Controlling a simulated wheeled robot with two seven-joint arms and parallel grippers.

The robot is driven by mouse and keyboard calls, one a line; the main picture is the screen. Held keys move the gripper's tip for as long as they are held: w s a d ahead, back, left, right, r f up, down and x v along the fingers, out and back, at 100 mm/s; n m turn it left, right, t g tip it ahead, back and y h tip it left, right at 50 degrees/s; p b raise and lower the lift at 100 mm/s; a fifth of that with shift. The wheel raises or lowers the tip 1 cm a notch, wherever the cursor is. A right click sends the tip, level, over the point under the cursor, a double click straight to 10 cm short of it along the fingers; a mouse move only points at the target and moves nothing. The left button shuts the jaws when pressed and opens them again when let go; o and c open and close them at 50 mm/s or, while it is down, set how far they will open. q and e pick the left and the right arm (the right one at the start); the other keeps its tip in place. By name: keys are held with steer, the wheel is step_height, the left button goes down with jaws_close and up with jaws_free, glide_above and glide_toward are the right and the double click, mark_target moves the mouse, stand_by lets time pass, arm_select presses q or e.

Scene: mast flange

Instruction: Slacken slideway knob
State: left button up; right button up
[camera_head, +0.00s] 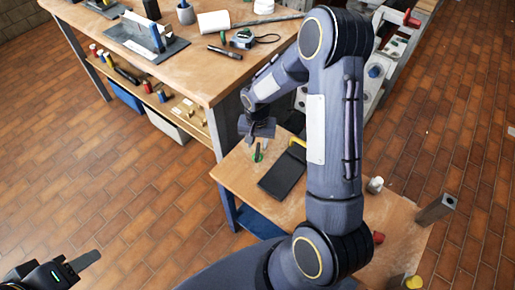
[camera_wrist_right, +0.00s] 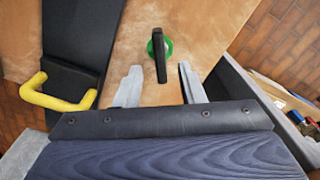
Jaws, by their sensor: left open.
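A black bar-shaped knob with a green round base (camera_wrist_right: 158,50) stands on the light wooden board in the right wrist view. In the head view its green part (camera_head: 257,156) shows small below my right gripper (camera_head: 258,140). In the wrist view my right gripper (camera_wrist_right: 160,84) is open, its two pale fingers spread. The knob is just beyond the fingertips, between their lines, with nothing held. I cannot tell its exact distance from the fingers. My left gripper (camera_head: 82,264) is at the lower left of the head view, open and empty, far from the knob.
A dark slab (camera_head: 281,177) with a yellow handle (camera_wrist_right: 58,95) lies beside the knob. A red knob (camera_head: 378,237) and a grey post (camera_head: 436,208) are at the board's right. A larger workbench (camera_head: 205,75) with tools stands behind. My right arm hides part of the board.

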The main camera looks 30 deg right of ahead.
mark_target(257, 150)
step_height(257, 150, down, 6)
steer(key=b, duration=0.3)
steer(key=shift+f+b, duration=0.2)
steer(key=shift+b, duration=0.1)
steer(key=shift+r, duration=0.25)
steer(key=shift+c, duration=1)
jaws_close()
